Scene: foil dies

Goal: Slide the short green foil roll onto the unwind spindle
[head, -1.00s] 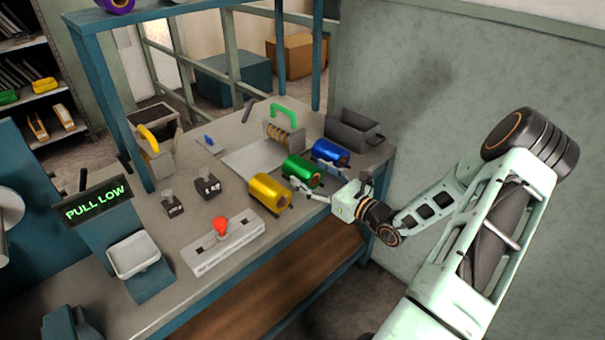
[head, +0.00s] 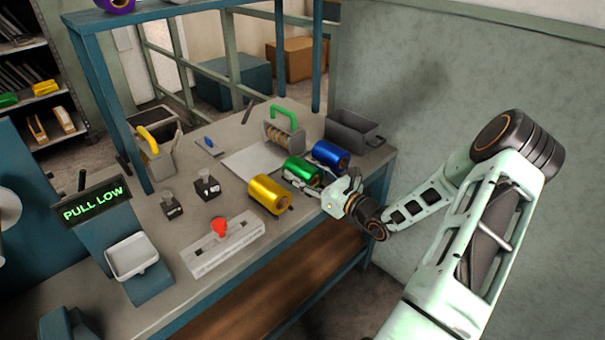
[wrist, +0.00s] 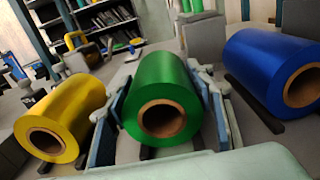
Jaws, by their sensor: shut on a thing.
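The green foil roll (head: 300,169) lies on its side on the bench between the yellow roll (head: 268,193) and the blue roll (head: 330,154). My gripper (head: 309,179) reaches it from the bench's front edge. In the wrist view, the green roll (wrist: 165,95) shows its brown core facing me, with one finger of my gripper (wrist: 168,103) along each side. The fingers are shut on it, and it still sits low, level with its neighbours. I cannot make out the unwind spindle for certain in either view.
The yellow roll (wrist: 65,118) and blue roll (wrist: 275,72) stand close on either side of my fingers. A grey bin (head: 355,130), a green-handled block (head: 283,135) and a red-knobbed device (head: 222,245) are on the bench. A sign reads "PULL LOW" (head: 92,205).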

